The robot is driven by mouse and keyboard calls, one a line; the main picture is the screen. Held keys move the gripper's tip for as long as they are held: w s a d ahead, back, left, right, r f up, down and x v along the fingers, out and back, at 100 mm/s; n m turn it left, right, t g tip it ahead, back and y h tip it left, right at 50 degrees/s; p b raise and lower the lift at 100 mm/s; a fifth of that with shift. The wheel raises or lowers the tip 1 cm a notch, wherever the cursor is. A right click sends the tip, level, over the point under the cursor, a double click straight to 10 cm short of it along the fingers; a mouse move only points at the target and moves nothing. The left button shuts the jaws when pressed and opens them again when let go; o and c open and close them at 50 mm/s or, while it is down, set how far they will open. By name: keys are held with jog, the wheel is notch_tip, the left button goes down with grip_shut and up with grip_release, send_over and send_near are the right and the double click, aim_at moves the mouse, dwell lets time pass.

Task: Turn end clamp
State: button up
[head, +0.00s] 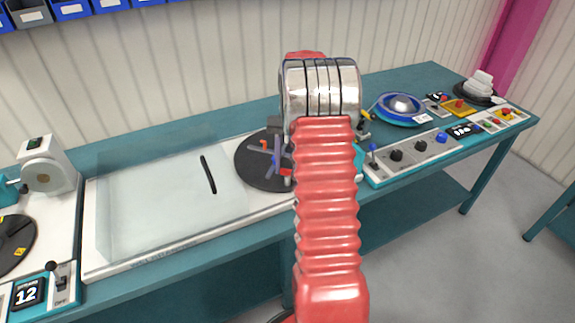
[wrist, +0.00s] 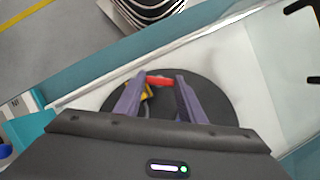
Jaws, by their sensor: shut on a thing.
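My gripper (wrist: 160,76) shows in the wrist view with two purple fingers over a round black disc (wrist: 213,95). The fingers are shut on a small red piece (wrist: 160,82), which looks like the end clamp's lever. A yellow part (wrist: 147,91) shows just beside it, between the fingers. In the head view the black disc (head: 250,165) lies on the bench, left of my red arm. Small red, blue and grey parts show over it. My arm hides the disc's right side, and the clamp's exact angle cannot be told.
A second dark reel (head: 12,240) is at far left. Blue bins (head: 70,8) hang above.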

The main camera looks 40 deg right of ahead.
jog(key=n, duration=0.2)
jog(key=n+h, duration=0.1)
jog(key=n, duration=0.1)
jog(key=n+g+h, duration=0.1)
jog(key=n, duration=0.1)
jog(key=shift+w+a+r+n, duration=0.1)
jog(key=shift+w+a+n, duration=0.05)
jog(key=shift+w+n, duration=0.15)
dwell(0.3)
jog(key=o, duration=1)
jog(key=shift+s, duration=0.1)
jog(key=shift+o, duration=0.2)
jog(key=v, duration=1.3)
jog(key=shift+w+a+r, duration=0.2)
jog(key=shift+w, duration=0.15)
